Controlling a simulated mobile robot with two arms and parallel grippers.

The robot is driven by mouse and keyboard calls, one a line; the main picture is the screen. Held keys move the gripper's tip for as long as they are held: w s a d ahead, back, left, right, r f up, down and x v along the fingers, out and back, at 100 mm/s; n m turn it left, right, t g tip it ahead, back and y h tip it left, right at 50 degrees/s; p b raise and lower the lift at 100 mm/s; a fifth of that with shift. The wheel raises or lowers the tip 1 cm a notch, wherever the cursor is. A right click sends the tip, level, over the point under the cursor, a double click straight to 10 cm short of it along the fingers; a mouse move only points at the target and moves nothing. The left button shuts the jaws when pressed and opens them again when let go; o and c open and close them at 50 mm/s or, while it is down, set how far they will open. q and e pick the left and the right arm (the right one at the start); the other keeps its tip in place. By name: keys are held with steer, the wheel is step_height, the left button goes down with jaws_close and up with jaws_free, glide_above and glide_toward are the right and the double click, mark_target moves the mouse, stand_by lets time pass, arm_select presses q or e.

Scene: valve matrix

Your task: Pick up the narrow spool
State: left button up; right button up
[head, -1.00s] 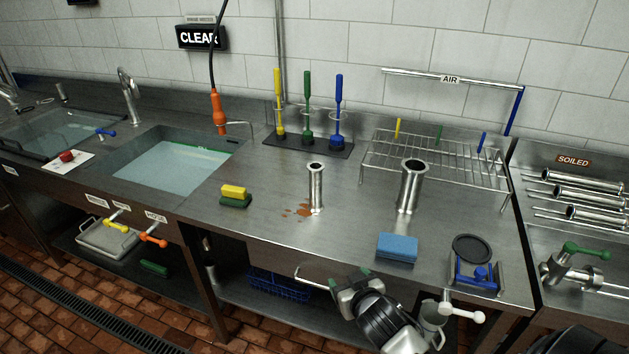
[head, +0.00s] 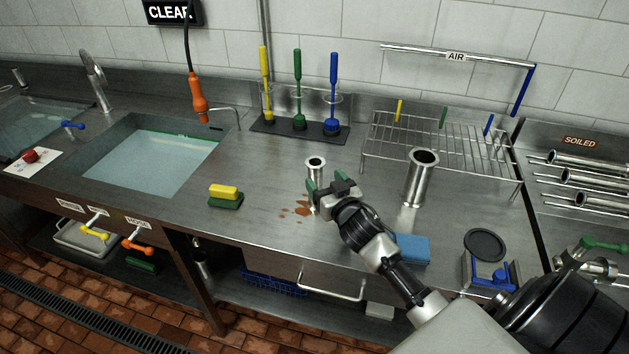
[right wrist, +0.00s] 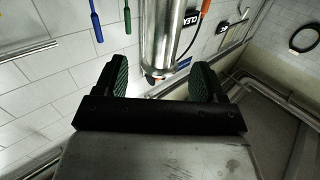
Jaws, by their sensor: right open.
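The narrow spool (head: 315,164) is a shiny upright metal tube with a flanged rim, standing on the steel counter (head: 265,185). My right gripper (head: 325,184) is in front of it in the head view and hides most of its lower part. The right wrist view shows the spool (right wrist: 166,35) as a metal cylinder between and beyond the two green-padded fingers (right wrist: 160,75). The fingers are apart, with gaps on both sides of the spool. A wider spool (head: 420,180) stands upright to the right. My left gripper is not in view.
Brushes (head: 298,90) stand behind.

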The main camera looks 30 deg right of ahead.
mark_target(319, 176)
steer(key=shift+w+r, duration=0.1)
steer(key=shift+w, duration=0.4)
steer(key=shift+w+d, duration=0.1)
steer(key=shift+w, duration=0.2)
steer(key=w, duration=0.1)
steer(key=w+p, duration=0.1)
steer(key=w, duration=0.2)
steer(key=shift+w+d+f, duration=0.1)
steer(key=shift+d+f, duration=0.15)
steer(key=shift+f, duration=0.1)
steer(key=shift+w+f, duration=0.15)
steer(key=shift+w, duration=0.45)
steer(key=c, duration=1.1)
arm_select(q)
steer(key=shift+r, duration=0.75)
arm_select(e)
steer(key=shift+d+r, duration=0.1)
steer(key=shift+r, duration=0.15)
